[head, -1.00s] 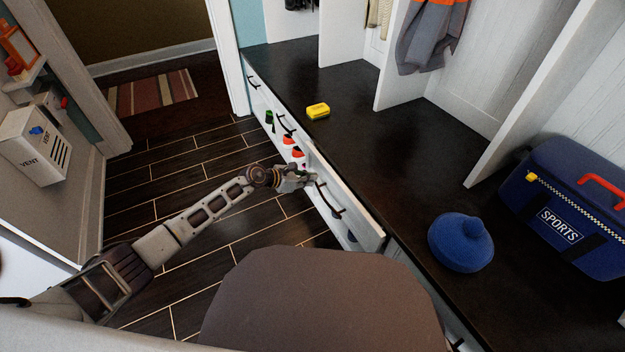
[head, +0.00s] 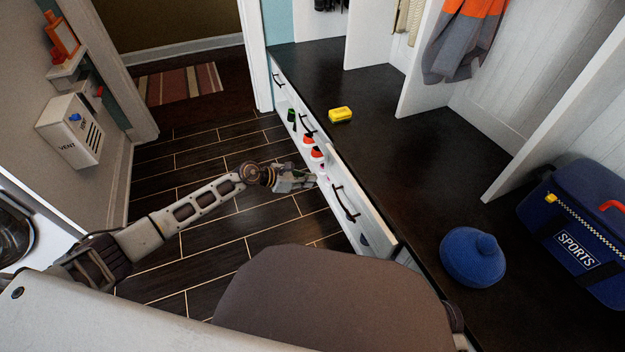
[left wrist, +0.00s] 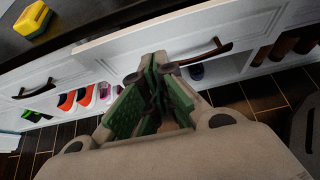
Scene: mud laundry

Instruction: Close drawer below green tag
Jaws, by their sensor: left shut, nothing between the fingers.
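A white drawer front (head: 368,216) with a dark curved handle (head: 346,203) sits below the dark bench top. It appears to stand out a little from the bench. In the left wrist view the drawer front (left wrist: 130,42) runs across the top, with its handle (left wrist: 196,54) right of the fingertips. My left gripper (head: 312,181) is shut and empty, left of the handle in the head view. Its green-padded fingers (left wrist: 155,75) point at the drawer front; contact cannot be told. I cannot make out a green tag. My right gripper is not in view.
Below the bench are more handled fronts and several shoes (head: 316,152). A yellow block (head: 340,115), a blue hat (head: 472,257) and a blue sports bag (head: 580,225) are on the bench. The wood floor (head: 190,210) left of the bench is clear.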

